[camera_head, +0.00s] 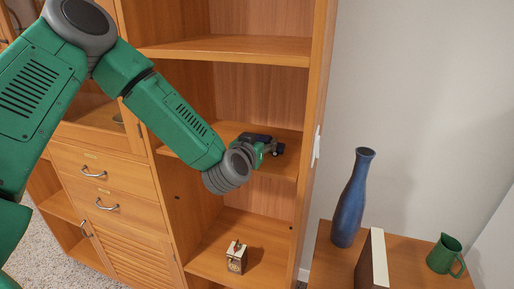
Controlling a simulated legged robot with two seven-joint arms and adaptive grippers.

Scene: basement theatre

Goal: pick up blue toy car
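My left arm reaches in from the left to the middle shelf of the wooden cabinet. My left gripper (276,149) is at that shelf, with its dark fingers pointing right. A small dark blue thing (254,137), which looks like the blue toy car, is on the shelf right behind the gripper and is partly hidden by the wrist. I cannot tell whether the fingers touch it, or whether they are open or shut. My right gripper is not in view.
The cabinet's right side panel (316,110) stands close to the gripper. A shelf above (225,49) limits height. A small box (237,257) sits on the lower shelf. At right, a table (425,272) holds a blue vase (352,200) and green mug (444,254).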

